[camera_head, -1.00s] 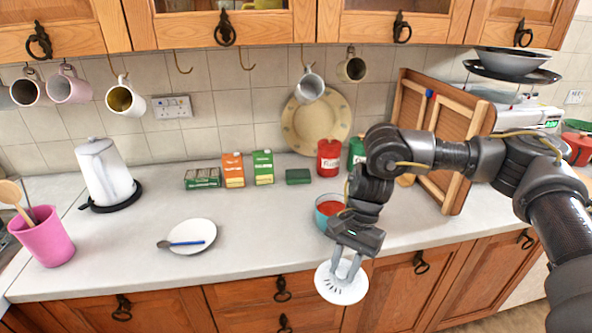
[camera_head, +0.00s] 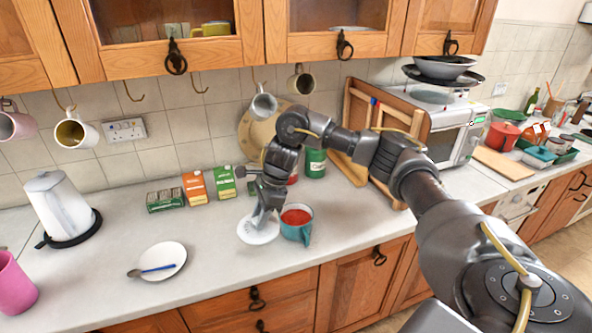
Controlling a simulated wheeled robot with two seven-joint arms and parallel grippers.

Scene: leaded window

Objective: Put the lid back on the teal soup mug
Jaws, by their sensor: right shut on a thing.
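The teal soup mug (camera_head: 304,235) stands open on the counter near its front edge, with red soup showing inside and its handle toward the front. My right gripper (camera_head: 262,218) is shut on the white lid (camera_head: 256,232), a round disc with slots. The lid is just left of the mug, at or a little above counter height; I cannot tell whether it touches the counter or the mug's side. My left gripper is not in view.
A white plate (camera_head: 172,252) with a blue-handled spoon lies to the left on the counter (camera_head: 210,272). A kettle (camera_head: 62,210), cartons (camera_head: 195,187) and a green canister (camera_head: 316,166) stand behind. Wooden boards (camera_head: 349,165) and a microwave (camera_head: 452,140) are to the right.

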